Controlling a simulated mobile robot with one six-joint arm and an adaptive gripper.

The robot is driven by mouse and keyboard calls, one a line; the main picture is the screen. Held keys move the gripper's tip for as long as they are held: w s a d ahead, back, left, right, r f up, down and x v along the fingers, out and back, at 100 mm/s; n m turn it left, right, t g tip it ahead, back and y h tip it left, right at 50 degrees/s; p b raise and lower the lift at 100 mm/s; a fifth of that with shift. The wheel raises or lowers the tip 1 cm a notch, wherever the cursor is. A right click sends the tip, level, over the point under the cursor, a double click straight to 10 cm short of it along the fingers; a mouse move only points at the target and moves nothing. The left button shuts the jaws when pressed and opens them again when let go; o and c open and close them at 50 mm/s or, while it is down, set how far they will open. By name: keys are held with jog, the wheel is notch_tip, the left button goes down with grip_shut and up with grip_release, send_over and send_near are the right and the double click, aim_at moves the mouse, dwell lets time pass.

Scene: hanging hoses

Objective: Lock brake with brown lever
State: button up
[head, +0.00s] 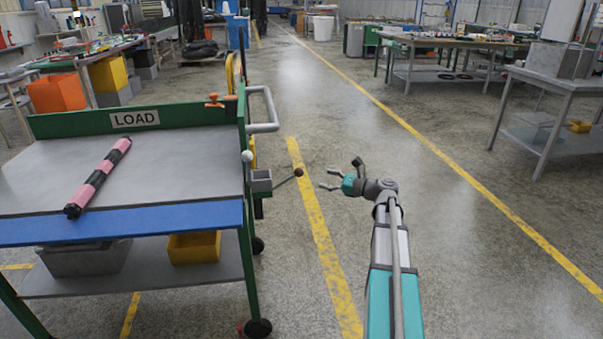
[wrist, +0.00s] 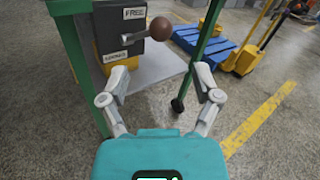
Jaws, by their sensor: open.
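The brake lever is a thin grey rod with a brown ball knob (head: 298,172). It sticks out to the right from a grey brake box (head: 262,182) on the side of the green cart. In the wrist view the brown knob (wrist: 160,28) is ahead of my gripper, and the box (wrist: 132,48) carries a "FREE" label above and a "LOCKED" label lower down. The rod leans slightly upward to the knob there. My gripper (head: 326,180) is open and empty, to the right of the knob and apart from it. Its fingers spread wide in the wrist view (wrist: 160,82).
The cart's grey top (head: 40,180) holds a pink-and-black roll (head: 98,178). A white knob (head: 247,156) and a grey handle (head: 270,108) are close to the box. A yellow pallet truck (wrist: 250,55) shows in the wrist view. The floor aisle to the right is clear.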

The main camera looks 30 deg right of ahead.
aim_at(299, 172)
jog(key=x, duration=1)
jog(key=shift+s, duration=0.1)
